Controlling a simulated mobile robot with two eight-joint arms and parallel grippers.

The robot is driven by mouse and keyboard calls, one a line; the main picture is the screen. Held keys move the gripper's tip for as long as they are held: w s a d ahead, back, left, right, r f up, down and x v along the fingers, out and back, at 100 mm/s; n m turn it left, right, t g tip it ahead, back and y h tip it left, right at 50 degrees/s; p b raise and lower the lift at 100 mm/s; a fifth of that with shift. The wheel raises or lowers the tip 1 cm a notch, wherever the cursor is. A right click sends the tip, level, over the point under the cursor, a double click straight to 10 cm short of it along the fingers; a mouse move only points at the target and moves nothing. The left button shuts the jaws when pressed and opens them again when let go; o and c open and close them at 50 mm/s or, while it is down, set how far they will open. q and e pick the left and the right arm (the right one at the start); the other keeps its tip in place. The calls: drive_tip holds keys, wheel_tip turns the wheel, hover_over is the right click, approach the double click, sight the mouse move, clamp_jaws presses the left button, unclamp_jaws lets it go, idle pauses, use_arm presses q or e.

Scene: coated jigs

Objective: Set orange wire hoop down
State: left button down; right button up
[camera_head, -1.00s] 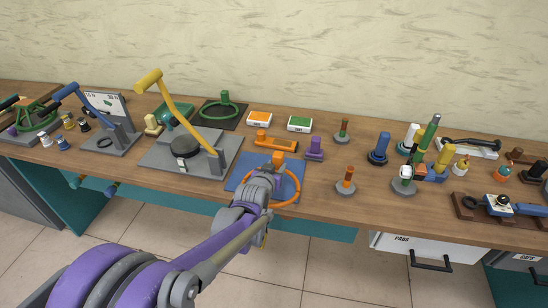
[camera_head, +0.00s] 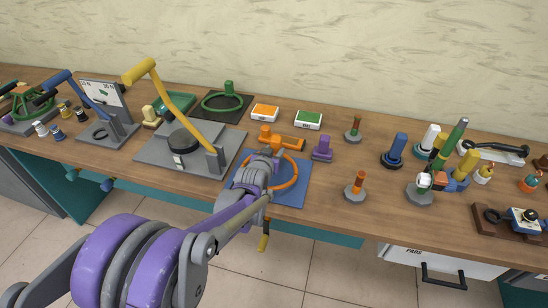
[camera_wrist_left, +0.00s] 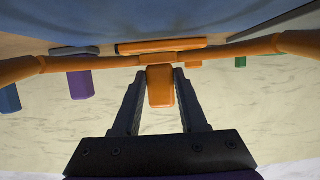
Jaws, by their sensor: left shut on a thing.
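The orange wire hoop (camera_head: 297,176) is over the blue mat (camera_head: 292,196) near the table's front edge. It also crosses the top of the left wrist view (camera_wrist_left: 290,42). My left gripper (camera_head: 265,160) is shut on the hoop's orange grip block (camera_wrist_left: 160,86), which sits between its two fingers. My arm hides the near left part of the hoop and mat in the head view. I cannot tell whether the hoop touches the mat. My right gripper is not in view.
An orange stand (camera_head: 282,142) lies just behind the mat, with a purple block (camera_head: 322,149) to its right. A grey jig with a yellow lever (camera_head: 177,103) stands to the left. An orange peg on a grey base (camera_head: 355,187) stands to the right.

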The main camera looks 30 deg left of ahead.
use_arm(q)
drive_tip(key=shift+f, duration=1.1)
drive_tip(key=shift+f, duration=0.2)
drive_tip(key=shift+c, duration=2.2)
unclamp_jaws()
drive_tip(key=shift+r, duration=0.1)
drive_tip(key=shift+s+r, duration=0.1)
drive_tip(key=shift+r, duration=0.1)
drive_tip(key=p+v, duration=0.1)
drive_tip(key=v, duration=1)
drive_tip(key=shift+s+d, duration=0.15)
drive_tip(key=shift+s, duration=0.25)
drive_tip(key=s+d+f+m+g+h, duration=0.1)
drive_tip(key=s+d+f+g, duration=0.1)
drive_tip(key=s+d, duration=0.2)
drive_tip(key=s+d+f+g+h, duration=0.1)
drive_tip(key=s+d+f+g, duration=0.1)
drive_tip(key=s, duration=0.9)
drive_tip(key=s+d+f+m+g+h, duration=0.1)
drive_tip(key=s+d+f+g, duration=0.2)
drive_tip(key=s+d, duration=0.3)
drive_tip(key=shift+s+d+m+g, duration=0.3)
drive_tip(key=shift+s+g, duration=0.2)
drive_tip(key=shift+s, duration=0.3)
